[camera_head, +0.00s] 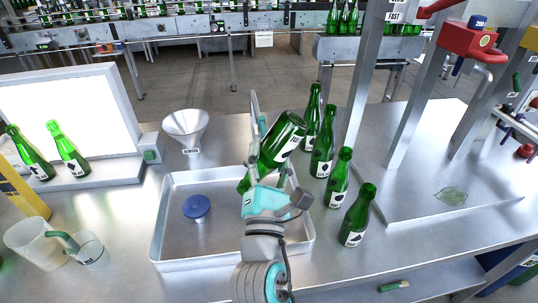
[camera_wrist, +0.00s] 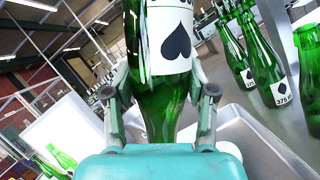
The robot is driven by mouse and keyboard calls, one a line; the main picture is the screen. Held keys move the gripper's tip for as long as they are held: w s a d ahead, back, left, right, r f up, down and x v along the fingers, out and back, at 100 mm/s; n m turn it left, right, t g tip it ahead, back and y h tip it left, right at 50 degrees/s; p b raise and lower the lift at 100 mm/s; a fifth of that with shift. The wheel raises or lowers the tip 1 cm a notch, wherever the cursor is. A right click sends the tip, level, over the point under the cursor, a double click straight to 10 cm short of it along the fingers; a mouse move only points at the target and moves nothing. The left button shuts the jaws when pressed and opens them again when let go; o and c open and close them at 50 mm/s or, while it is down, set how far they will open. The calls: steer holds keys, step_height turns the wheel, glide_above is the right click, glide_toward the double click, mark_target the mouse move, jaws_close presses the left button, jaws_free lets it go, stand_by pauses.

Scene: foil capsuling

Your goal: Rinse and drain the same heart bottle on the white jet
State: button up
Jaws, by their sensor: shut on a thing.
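A green bottle (camera_head: 280,145) is in my gripper (camera_head: 262,178), tilted with its base up to the right and its neck down to the left, over the right part of the metal tray (camera_head: 160,232). In the wrist view the bottle (camera_wrist: 165,95) stands between the two fingers of my gripper (camera_wrist: 158,98). Its white label (camera_wrist: 168,30) bears a black mark like an upside-down heart or a spade. A blue round jet (camera_head: 197,207) stands in the left part of the tray.
Several green bottles (camera_head: 322,150) stand in a row close to the right of the tray. A funnel (camera_head: 186,128) is behind the tray. Jugs (camera_head: 32,243) stand at the front left. A lit panel (camera_head: 75,105) with two bottles is at the left. Metal posts rise at the right.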

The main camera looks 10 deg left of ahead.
steer(key=m+h, duration=0.1)
steer(key=m, duration=0.1)
steer(key=m+g+h, duration=0.1)
steer(key=m, duration=0.1)
steer(key=shift+r+m, duration=0.1)
steer(key=shift+m, duration=0.3)
steer(key=m, duration=0.2)
steer(key=m+g+h, duration=0.1)
steer(key=m, duration=0.2)
steer(key=shift+g, duration=0.3)
steer(key=m+g, duration=0.2)
steer(key=m, duration=0.4)
steer(key=m+g, duration=0.1)
steer(key=m, duration=0.1)
steer(key=shift+m+y, duration=0.3)
steer(key=m+g+y, duration=0.1)
steer(key=m, duration=0.2)
steer(key=shift+g+y, duration=0.4)
steer(key=m+y, duration=0.1)
steer(key=m, duration=0.1)
steer(key=shift+d+m+g+y, duration=0.1)
steer(key=shift+m+g+y, duration=0.2)
steer(key=shift+m+g, duration=0.1)
steer(key=shift+m+g+y, duration=0.4)
steer(key=shift+m+y, duration=0.3)
steer(key=shift+m, duration=0.5)
